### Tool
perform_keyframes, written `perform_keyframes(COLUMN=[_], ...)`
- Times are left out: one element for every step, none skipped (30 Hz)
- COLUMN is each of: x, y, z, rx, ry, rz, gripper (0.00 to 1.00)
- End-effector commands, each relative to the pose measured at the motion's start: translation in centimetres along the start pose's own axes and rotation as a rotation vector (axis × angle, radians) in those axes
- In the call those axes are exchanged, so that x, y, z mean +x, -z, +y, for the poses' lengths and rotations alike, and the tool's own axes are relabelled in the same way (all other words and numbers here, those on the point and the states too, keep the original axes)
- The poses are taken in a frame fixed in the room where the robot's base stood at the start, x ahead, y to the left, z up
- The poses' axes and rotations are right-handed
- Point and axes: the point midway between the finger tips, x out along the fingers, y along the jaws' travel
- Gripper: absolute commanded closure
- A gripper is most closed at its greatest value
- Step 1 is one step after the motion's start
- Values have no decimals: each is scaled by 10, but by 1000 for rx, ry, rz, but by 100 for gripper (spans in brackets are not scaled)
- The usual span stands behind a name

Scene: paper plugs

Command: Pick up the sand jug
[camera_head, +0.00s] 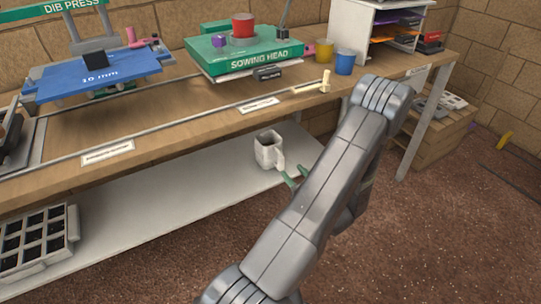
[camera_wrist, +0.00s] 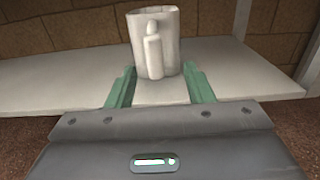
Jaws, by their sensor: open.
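The sand jug is a whitish jug (camera_head: 266,149) with a handle on its right side, upright on the low white shelf under the bench. In the wrist view the jug (camera_wrist: 156,42) stands straight ahead, its handle facing my gripper. My gripper (camera_wrist: 160,86) is open, with its green fingers spread to either side in front of the jug's lower part. In the head view the green fingertips (camera_head: 291,178) show just right of and below the jug's handle. My arm hides the rest of the gripper there. I cannot tell whether the fingers touch the jug.
The shelf (camera_head: 180,200) is clear around the jug; a seed tray (camera_head: 38,240) stands at its left end. The bench top (camera_head: 180,110) overhangs the shelf. A bench leg (camera_head: 412,135) stands to the right. The bench holds a green sowing head (camera_head: 243,52) and a blue cup (camera_head: 345,62).

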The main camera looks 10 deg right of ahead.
Motion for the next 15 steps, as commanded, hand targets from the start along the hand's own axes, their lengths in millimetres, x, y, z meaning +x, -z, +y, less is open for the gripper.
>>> perform_keyframes(x=[10, 14, 20, 23, 26, 29, 31, 32, 34, 36, 38, 42, 46, 51, 57], y=[1, 1, 1, 1, 0, 0, 0, 0, 0, 0, 1, 1, 1, 1, 1], z=[1, 1, 1, 0, 1, 1, 1, 1, 1, 1, 2, 4, 5, 6, 8], rx=[-2, -2, -3, -3, -3, -2, -2, -1, -1, -1, -1, -1, -1, -1, -2], ry=[-3, -4, -3, -2, -3, -2, -2, -1, -1, -1, -1, -3, -4, -4, -4], rz=[0, 0, 1, 0, 0, 0, 0, 0, 0, 0, 0, 1, 1, 1, 0], gripper=[53, 53, 53, 53, 53, 53, 53, 53, 53, 53, 53, 53, 53, 53, 53])
